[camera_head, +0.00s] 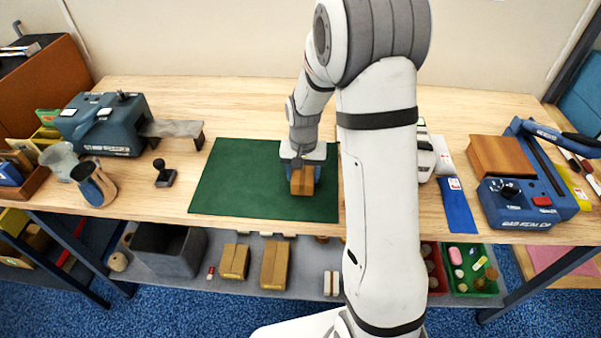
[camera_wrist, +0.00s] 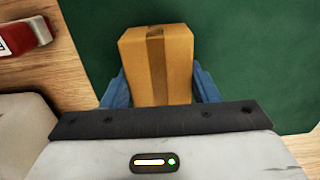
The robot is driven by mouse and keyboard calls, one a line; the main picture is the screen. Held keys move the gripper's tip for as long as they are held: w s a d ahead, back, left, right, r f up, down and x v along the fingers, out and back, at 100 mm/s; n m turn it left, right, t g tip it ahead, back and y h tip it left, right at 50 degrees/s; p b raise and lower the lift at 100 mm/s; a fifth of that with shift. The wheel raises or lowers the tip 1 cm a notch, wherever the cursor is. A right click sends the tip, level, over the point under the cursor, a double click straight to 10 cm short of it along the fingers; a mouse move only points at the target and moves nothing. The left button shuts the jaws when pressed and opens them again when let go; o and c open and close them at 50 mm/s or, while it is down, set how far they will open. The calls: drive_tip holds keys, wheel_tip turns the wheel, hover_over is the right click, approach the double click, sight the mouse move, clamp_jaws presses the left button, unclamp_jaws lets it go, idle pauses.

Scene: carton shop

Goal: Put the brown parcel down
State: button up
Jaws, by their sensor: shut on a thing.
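The brown parcel (camera_head: 302,181) is a small cardboard box with a darker tape strip. In the wrist view the parcel (camera_wrist: 158,62) sits between the two blue fingers of my gripper (camera_wrist: 160,92), which is shut on it. In the head view my gripper (camera_head: 302,170) points down over the green mat (camera_head: 235,180) on the wooden bench. The parcel is over the right part of the mat. I cannot tell whether its underside touches the mat. The mat also shows behind the parcel in the wrist view (camera_wrist: 260,60).
The mat's left part is clear. A blue-grey machine (camera_head: 105,125), a metal jug (camera_head: 93,183) and a black stamp (camera_head: 164,174) stand to the left. A blue sealing device (camera_head: 530,200) stands at the right. A red and white item (camera_wrist: 22,38) lies beside the mat. My arm hides some bench.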

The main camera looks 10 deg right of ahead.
drive_tip(key=shift+f, duration=0.15)
drive_tip(key=shift+f, duration=0.1)
drive_tip(key=shift+f, duration=0.15)
drive_tip(key=o, duration=1.1)
